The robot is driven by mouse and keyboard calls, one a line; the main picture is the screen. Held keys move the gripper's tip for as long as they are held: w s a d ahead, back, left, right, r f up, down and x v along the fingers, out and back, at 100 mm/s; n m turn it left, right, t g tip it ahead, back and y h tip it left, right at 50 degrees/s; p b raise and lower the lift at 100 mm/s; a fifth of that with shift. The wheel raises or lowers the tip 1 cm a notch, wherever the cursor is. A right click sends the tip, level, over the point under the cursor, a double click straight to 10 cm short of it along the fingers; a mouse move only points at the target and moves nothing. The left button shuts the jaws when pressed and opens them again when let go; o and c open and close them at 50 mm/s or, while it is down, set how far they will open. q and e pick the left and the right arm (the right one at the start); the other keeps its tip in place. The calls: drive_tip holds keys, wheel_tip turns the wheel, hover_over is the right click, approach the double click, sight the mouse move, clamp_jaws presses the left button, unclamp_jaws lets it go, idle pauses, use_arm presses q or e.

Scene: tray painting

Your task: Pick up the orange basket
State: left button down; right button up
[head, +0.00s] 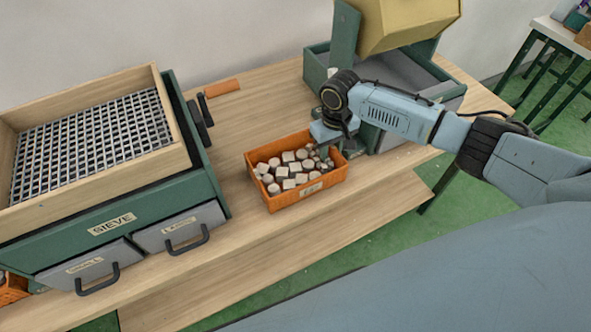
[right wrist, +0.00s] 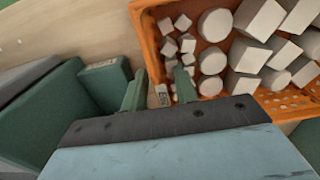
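The orange basket (head: 285,200) sits upright on the wooden table in the head view. It holds several pale blocks (head: 288,170) of cylinder and cube shapes. My right gripper (head: 327,154) points down at the basket's right end. In the right wrist view, the basket (right wrist: 148,42) fills the upper right. The two green fingers of my right gripper (right wrist: 158,86) stand apart there, one outside the basket and one inside, with the basket's end wall between them. Whether either finger touches the wall cannot be told. My left gripper is not in view.
A green sieve box (head: 165,208) with a wooden frame and two grey drawers stands at the left. A green bin (head: 318,72) with a tilted yellow container (head: 405,22) stands behind my right arm. The wooden table (head: 240,125) is bare around the basket's left and front.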

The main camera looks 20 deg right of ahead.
clamp_jaws()
drive_tip(key=shift+r, duration=0.15)
